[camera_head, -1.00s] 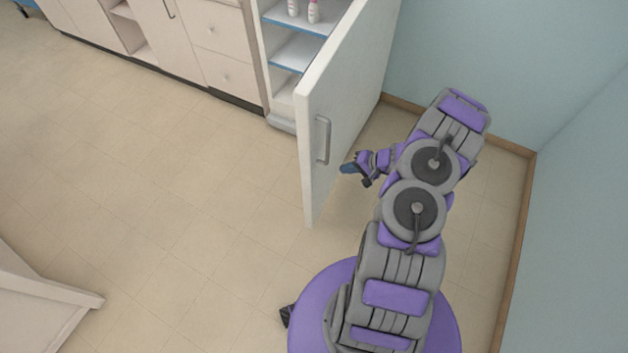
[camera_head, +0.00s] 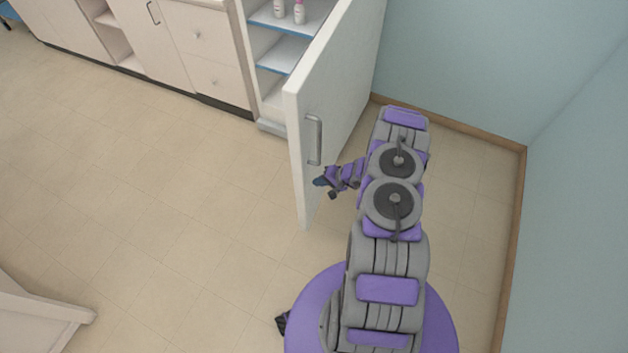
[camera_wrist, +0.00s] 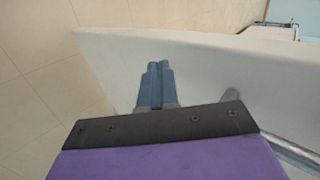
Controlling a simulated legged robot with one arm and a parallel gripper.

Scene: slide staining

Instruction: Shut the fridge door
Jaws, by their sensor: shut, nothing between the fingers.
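The fridge door (camera_head: 340,98) stands wide open in the head view, swung out toward me, with its outer face and grey handle (camera_head: 314,140) on the right side. My gripper (camera_head: 319,182) is shut and empty, at the outer face just below the handle, close to the door's free edge. In the wrist view the shut blue fingers (camera_wrist: 155,84) point at the pale door (camera_wrist: 220,65), and part of the handle (camera_wrist: 290,150) shows at the lower right. I cannot tell whether the fingertips touch the door. The open fridge shows blue-edged shelves (camera_head: 284,54).
White and pink bottles (camera_head: 299,12) stand on a fridge shelf. Pale cabinets (camera_head: 205,50) line the wall left of the fridge. A blue-green wall (camera_head: 460,60) closes the right side. The floor (camera_head: 150,200) left of the door is clear. A white furniture piece (camera_head: 40,315) stands at lower left.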

